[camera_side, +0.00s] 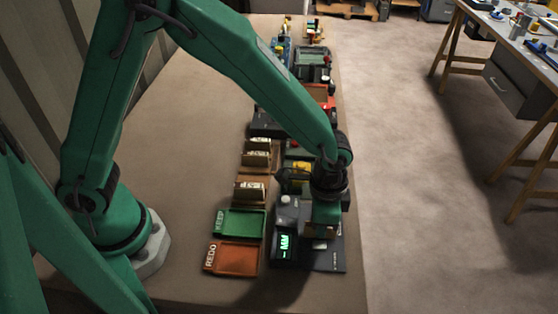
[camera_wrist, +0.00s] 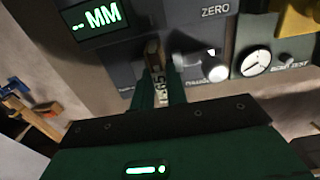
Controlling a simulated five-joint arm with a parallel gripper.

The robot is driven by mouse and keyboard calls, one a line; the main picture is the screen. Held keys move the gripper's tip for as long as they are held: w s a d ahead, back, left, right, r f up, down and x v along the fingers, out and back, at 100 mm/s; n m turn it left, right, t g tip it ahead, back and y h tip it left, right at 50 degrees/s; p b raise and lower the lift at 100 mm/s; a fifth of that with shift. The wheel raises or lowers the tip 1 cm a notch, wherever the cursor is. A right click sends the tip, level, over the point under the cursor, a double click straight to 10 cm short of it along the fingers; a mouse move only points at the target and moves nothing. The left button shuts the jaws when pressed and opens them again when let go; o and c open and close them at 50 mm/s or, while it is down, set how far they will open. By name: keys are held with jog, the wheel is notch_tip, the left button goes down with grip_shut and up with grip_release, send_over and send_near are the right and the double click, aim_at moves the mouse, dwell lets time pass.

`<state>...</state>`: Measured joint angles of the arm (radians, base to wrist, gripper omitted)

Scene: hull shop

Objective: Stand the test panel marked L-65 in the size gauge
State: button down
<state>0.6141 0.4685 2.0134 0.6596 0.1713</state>
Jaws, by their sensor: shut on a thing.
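My gripper (camera_side: 322,212) is over the size gauge (camera_side: 286,212); its green fingers also show in the wrist view (camera_wrist: 161,90). They are shut on a thin brown test panel (camera_wrist: 153,52) with a pale label that I cannot read fully. The panel stands on edge between the fingers and also shows below my gripper in the side view (camera_side: 318,230). The gauge is dark grey, with a lit green display (camera_wrist: 101,17) showing dashes and MM, and a ZERO mark. Whether the panel touches the gauge, I cannot tell.
A green KEEP tray (camera_side: 240,222) and an orange REDO tray (camera_side: 236,259) lie left of the gauge, both empty. Two wooden racks with labelled panels (camera_side: 257,152) (camera_side: 250,191) stand behind them. A dial device (camera_wrist: 257,62) sits beside the gauge. The bench's left side is clear.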

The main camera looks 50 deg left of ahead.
jog(key=shift+f, duration=0.15)
jog(key=c, duration=1.3)
grip_release()
notch_tip(320, 180, up, 8)
jog(key=shift+f, duration=0.2)
jog(key=shift+r, duration=0.1)
